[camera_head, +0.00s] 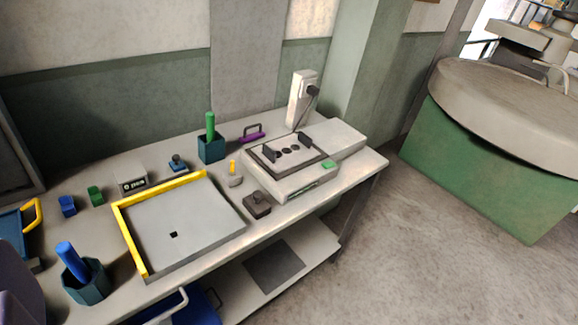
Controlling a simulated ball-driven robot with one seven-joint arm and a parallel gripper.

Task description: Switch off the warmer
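What looks like the warmer (285,180) is a low white box near the right end of the workbench. A dark-framed plate with black round spots and two dark upright grips sits on its top. A small green part (328,164), perhaps its switch, is at its front right corner, and a thin greenish strip shows on the front face below. I cannot tell whether it is on. A white post (301,98) with a dark plug or socket and a cable stands behind it. My gripper is not in view.
The workbench (190,278) also holds a yellow-edged grey tray (200,225), a small display box (132,185), a dark block (257,204), a teal holder (211,149) and a blue-handled tool (70,262) in a pot. Open floor (440,260) lies right, before a green machine (480,165).

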